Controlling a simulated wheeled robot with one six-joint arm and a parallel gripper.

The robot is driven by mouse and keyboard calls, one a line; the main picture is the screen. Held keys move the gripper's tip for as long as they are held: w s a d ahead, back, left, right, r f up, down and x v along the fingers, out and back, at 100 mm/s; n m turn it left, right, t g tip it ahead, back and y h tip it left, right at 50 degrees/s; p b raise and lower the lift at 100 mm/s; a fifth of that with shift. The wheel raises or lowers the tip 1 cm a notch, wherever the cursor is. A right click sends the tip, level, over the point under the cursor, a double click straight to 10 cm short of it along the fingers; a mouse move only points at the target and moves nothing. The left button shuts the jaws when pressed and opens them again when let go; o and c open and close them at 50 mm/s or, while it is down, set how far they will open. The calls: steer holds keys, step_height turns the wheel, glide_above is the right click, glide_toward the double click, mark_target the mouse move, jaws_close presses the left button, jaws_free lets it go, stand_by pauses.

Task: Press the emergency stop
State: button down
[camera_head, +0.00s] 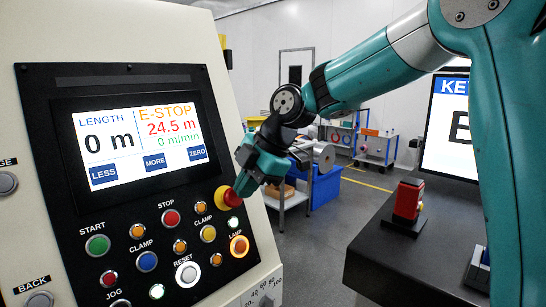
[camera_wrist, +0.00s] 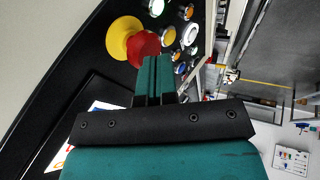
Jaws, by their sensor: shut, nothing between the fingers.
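The emergency stop is a red mushroom button (camera_head: 232,198) on a yellow collar (camera_head: 222,199), at the right edge of the black control panel (camera_head: 130,212). My gripper (camera_head: 240,190) is shut and empty, with its fingertips at the red button in the head view. In the wrist view the red button (camera_wrist: 143,46) and yellow collar (camera_wrist: 121,36) lie just beyond the tips of my shut gripper (camera_wrist: 153,62), which partly cover the button. The screen (camera_head: 137,137) reads "E-STOP" in orange, with 0 m and 0 m/min. Whether the tips press the button in cannot be told.
A dark table (camera_head: 385,255) with a red device (camera_head: 408,200) stands at right. Grey floor lies between.

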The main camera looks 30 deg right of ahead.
steer(key=s+v, duration=0.1)
steer(key=v, duration=1.1)
steer(key=shift+s+f, duration=0.15)
steer(key=shift+s, duration=0.25)
steer(key=shift+a, duration=0.1)
steer(key=s+a+f+m+g, duration=0.1)
steer(key=s+a+f+m, duration=0.2)
steer(key=s, duration=0.4)
steer(key=s+a+f+m+g+b, duration=0.1)
steer(key=s+a+f+m, duration=0.2)
steer(key=s+f+m, duration=0.3)
steer(key=s+a+f+m+g+h, duration=0.1)
steer(key=s+a+f+m, duration=0.2)
steer(key=s+f, duration=0.4)
steer(key=shift+s+f+m+b, duration=0.3)
steer(key=shift+s+f+m, duration=0.05)
steer(key=shift+s+m, duration=0.5)
